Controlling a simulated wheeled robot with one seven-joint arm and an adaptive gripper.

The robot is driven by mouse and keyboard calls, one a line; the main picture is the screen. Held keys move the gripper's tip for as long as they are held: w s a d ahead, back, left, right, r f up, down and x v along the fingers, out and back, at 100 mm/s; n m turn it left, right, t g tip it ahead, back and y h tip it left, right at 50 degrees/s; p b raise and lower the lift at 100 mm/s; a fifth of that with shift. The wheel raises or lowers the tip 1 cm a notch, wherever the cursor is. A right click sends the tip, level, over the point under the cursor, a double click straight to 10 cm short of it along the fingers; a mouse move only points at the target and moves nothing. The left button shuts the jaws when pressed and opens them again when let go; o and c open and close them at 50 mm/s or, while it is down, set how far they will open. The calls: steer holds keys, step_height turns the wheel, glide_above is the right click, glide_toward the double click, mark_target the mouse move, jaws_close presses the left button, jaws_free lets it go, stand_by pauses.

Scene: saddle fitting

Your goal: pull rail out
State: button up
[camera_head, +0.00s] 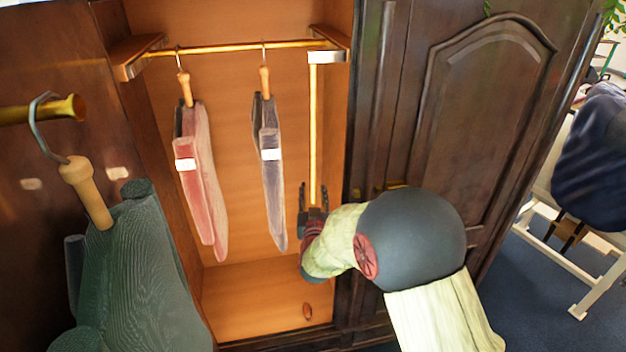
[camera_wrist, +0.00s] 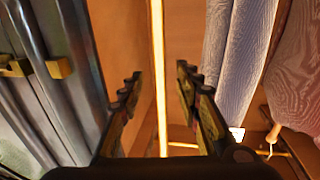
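A gold rail (camera_head: 230,47) runs across the top of the open wardrobe, with two clothes hangers on it. In the wrist view the bar (camera_wrist: 158,70) shows as a bright line in the gap between my open fingers (camera_wrist: 160,75). I cannot tell whether it lies fully between them in depth. No finger visibly touches it. My arm hides the area just below.
A pink garment (camera_head: 200,180) and a grey-purple garment (camera_head: 270,175) hang left of the bar. A dark green garment (camera_head: 140,260) hangs in the left foreground. A dark carved door (camera_head: 480,120) stands at the right. The wardrobe floor (camera_head: 250,300) is mostly clear.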

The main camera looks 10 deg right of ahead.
mark_target(313, 181)
steer(key=w, duration=0.2)
steer(key=w+d, duration=0.1)
steer(key=w, duration=0.4)
steer(key=shift+w+d, duration=0.2)
steer(key=shift+d, duration=0.05)
jaws_close()
stand_by(0.3)
stand_by(0.4)
